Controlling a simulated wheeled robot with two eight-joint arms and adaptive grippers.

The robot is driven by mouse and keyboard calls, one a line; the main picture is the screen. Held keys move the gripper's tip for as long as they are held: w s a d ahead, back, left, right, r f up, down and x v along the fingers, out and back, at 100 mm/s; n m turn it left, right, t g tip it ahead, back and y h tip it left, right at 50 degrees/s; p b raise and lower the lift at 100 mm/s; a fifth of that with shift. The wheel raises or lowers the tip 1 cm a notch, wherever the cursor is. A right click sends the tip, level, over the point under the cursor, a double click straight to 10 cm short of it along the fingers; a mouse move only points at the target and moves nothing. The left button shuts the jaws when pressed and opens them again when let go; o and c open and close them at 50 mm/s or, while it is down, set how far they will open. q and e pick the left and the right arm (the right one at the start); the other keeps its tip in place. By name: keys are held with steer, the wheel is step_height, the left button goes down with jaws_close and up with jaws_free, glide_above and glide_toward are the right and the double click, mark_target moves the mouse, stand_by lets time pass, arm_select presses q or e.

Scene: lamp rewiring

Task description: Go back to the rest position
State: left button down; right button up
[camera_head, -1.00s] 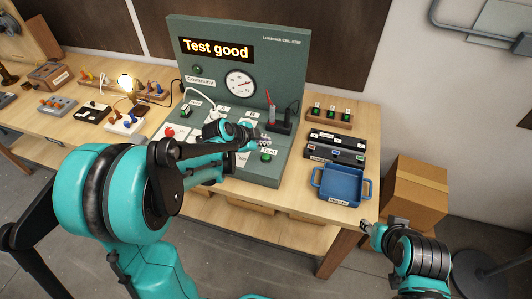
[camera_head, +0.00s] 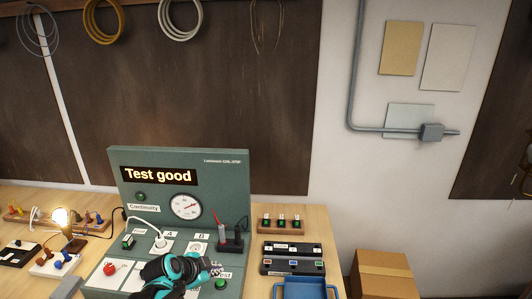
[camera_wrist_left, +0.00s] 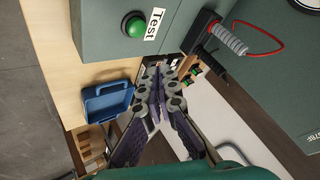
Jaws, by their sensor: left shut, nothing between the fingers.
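My left gripper (camera_head: 213,269) is shut and empty, held in front of the green tester (camera_head: 215,170), near its lower right part. In the left wrist view its closed fingers (camera_wrist_left: 162,85) point towards the tester's edge, apart from the round green Test button (camera_wrist_left: 133,26). The tester's display (camera_head: 158,176) reads "Test good". The same green button (camera_head: 221,283) shows just right of the gripper in the head view. My right gripper is outside the head view.
A lit lamp (camera_head: 61,219) stands on the bench to the left. A blue tray (camera_head: 305,288) lies at the right front, also in the left wrist view (camera_wrist_left: 107,103). A rack of green pieces (camera_head: 279,224) is behind it. A cardboard box (camera_head: 384,274) stands right of the bench.

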arm_select(q)
steer(key=s+f+n+y+b, duration=0.2)
steer(key=s+n+b, duration=0.3)
steer(key=s+n, duration=0.7)
steer(key=s+y, duration=0.1)
steer(key=s, duration=1)
steer(key=shift+a+f+n+g+y, duration=0.15)
steer(key=shift+f+n+g+y, duration=0.05)
steer(key=shift+n+g+y, duration=0.2)
